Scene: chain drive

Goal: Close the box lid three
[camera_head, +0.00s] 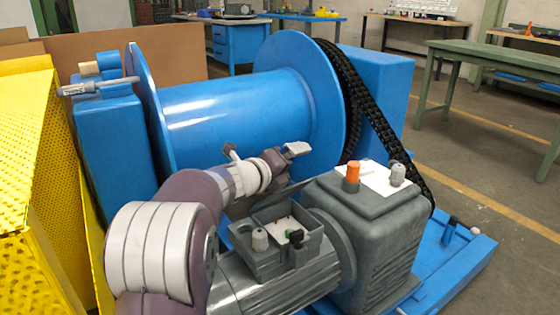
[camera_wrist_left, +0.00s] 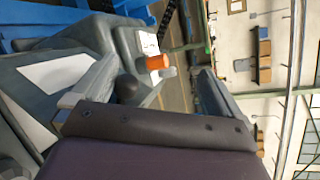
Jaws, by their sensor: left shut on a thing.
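The grey box (camera_head: 268,248) on top of the motor (camera_head: 270,285) is open, with a pale inside and small knobs at its edge. Its grey lid (camera_head: 262,200) stands tilted up at the back of the box, partly hidden by my arm. My left gripper (camera_head: 274,160) is just above and behind the lid. In the left wrist view my gripper (camera_wrist_left: 150,95) is close to grey motor parts. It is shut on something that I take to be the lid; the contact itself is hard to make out. My right gripper is not in view.
A grey gearbox (camera_head: 365,230) with an orange plug (camera_head: 352,172) stands right of the box. A blue drum (camera_head: 240,110) and black chain (camera_head: 355,95) rise behind. Yellow perforated guards (camera_head: 25,180) stand at the left. Open floor lies at the right.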

